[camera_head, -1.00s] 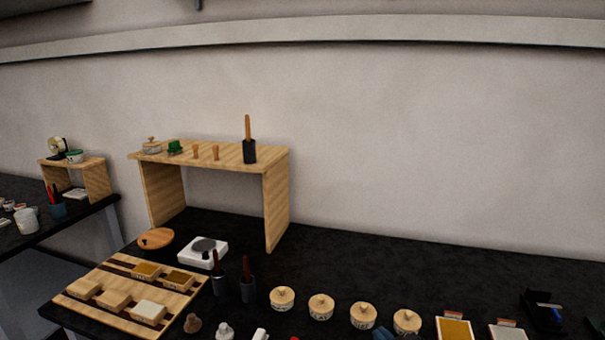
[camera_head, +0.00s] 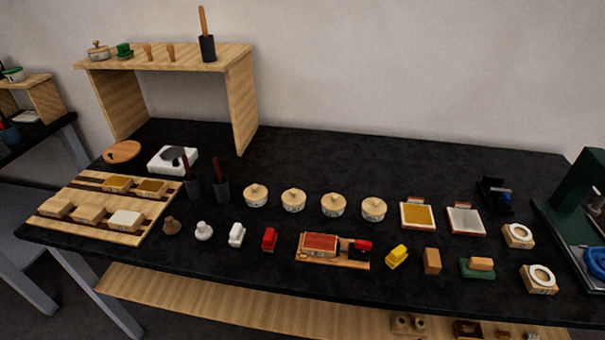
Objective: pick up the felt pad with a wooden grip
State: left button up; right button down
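A green pad with a light wooden grip on top (camera_head: 479,267) lies near the front edge of the black table, right of centre. It looks like the felt pad, though the material is too small to make out. A wooden block (camera_head: 432,261) stands just left of it, apart from it. Neither of my grippers shows in the head view.
A yellow piece (camera_head: 397,256), a wooden tray with a red block (camera_head: 320,245) and several round-lidded pots (camera_head: 333,204) stand to the left. White-ringed blocks (camera_head: 540,278) and a dark green machine (camera_head: 577,208) are at right.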

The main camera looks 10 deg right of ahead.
aim_at(476, 267)
jog(key=j+z, duration=0.1)
jog(key=z, duration=0.3)
jog(key=k+z, duration=0.15)
jog(key=z, duration=0.2)
jog(key=k+j+z, duration=0.1)
jog(key=z, duration=0.3)
jog(key=k+z, duration=0.1)
jog(key=z, duration=0.3)
